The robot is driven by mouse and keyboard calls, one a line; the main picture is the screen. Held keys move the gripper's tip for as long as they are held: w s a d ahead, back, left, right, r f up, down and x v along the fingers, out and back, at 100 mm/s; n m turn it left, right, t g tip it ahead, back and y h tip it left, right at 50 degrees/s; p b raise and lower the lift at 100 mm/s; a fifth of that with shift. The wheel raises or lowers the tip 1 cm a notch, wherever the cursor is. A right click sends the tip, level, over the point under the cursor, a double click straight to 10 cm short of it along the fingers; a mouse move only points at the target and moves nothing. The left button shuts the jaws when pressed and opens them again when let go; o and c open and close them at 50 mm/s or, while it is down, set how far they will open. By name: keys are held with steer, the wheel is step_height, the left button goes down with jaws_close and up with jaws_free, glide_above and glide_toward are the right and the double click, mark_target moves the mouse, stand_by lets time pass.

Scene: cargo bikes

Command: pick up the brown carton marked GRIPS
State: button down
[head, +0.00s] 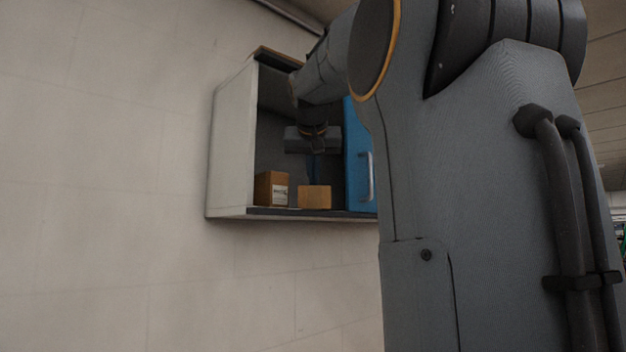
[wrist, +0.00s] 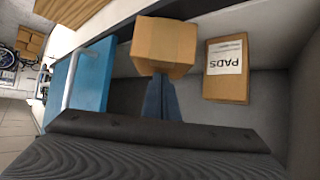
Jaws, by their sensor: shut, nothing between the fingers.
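A plain brown carton (head: 314,197) stands on the cabinet floor; it also shows in the wrist view (wrist: 164,42). No marking is readable on its visible faces, so I cannot tell whether it is the GRIPS carton. A second brown carton (head: 267,188) stands to its left with a white label, which reads PADS in the wrist view (wrist: 226,70). My gripper (head: 315,177) is inside the cabinet, above and behind the plain carton in the head view. In the wrist view its fingers (wrist: 160,80) are together and empty, their tips close to the plain carton. I cannot tell whether they touch it.
The open wall cabinet (head: 230,150) has a pale side wall on the left. A blue door or panel (head: 357,145) with a light handle stands at the right, near my arm.

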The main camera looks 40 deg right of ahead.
steer(key=shift+f, duration=0.75)
steer(key=shift+r+p, duration=0.85)
steer(key=shift+r, duration=0.1)
